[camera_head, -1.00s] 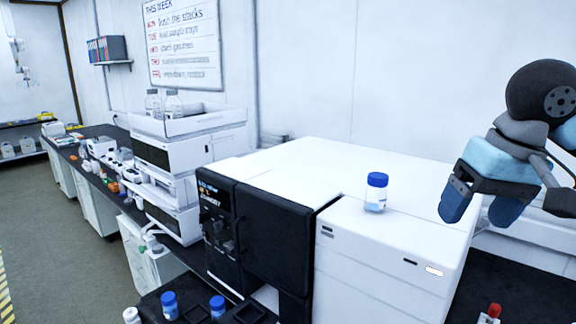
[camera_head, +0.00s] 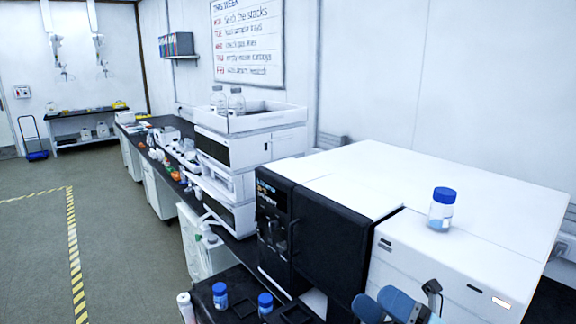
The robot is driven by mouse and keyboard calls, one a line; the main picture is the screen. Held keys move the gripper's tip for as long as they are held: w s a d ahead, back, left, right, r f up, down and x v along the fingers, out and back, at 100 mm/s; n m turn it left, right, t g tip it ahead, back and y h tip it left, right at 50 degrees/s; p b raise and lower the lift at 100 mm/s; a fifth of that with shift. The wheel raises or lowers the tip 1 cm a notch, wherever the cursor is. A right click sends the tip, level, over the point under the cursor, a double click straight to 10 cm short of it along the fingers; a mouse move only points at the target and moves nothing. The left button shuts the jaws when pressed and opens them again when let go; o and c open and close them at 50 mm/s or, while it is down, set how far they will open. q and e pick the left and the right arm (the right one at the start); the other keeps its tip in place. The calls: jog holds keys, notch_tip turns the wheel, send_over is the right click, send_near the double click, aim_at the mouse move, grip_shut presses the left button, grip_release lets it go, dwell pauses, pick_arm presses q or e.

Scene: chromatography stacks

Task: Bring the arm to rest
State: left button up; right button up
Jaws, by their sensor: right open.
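My right gripper (camera_head: 397,306) shows at the bottom edge of the head view, in front of the white instrument's front face. Its blue fingers stand apart and I see nothing between them; the rest of the arm is mostly out of the frame. My left gripper is not in view. A blue-capped bottle (camera_head: 441,210) stands upright on top of the white instrument (camera_head: 480,225), up and to the right of the gripper and apart from it.
Two blue-capped bottles (camera_head: 220,296) (camera_head: 265,304) and a white-capped one (camera_head: 186,307) stand at the front on a black surface. A stacked instrument (camera_head: 232,150) with clear bottles on top stands behind. Open floor (camera_head: 110,215) with yellow-black tape lies at left.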

notch_tip(320, 180, down, 11)
jog(key=d+m+t+h, duration=0.2)
jog(key=m+t+h, duration=0.65)
jog(key=m, duration=0.65)
jog(key=s+d+f+m+g+h, duration=0.1)
jog(key=s+f+m+g+h, duration=0.1)
jog(key=s+f+m, duration=0.3)
jog(key=s+d+f+m+g+h, duration=0.1)
jog(key=s+f+m+g+h, duration=0.2)
jog(key=f, duration=0.9)
jog(key=s+d+f+m+g+h+p, duration=0.1)
jog(key=s+f+m+g+h, duration=0.2)
jog(key=s+f+m+h, duration=0.2)
notch_tip(320, 180, down, 4)
jog(key=s+m, duration=0.2)
jog(key=m, duration=0.3)
jog(key=shift+s+d+f, duration=0.15)
jog(key=shift+s+d, duration=0.1)
jog(key=shift+s, duration=0.05)
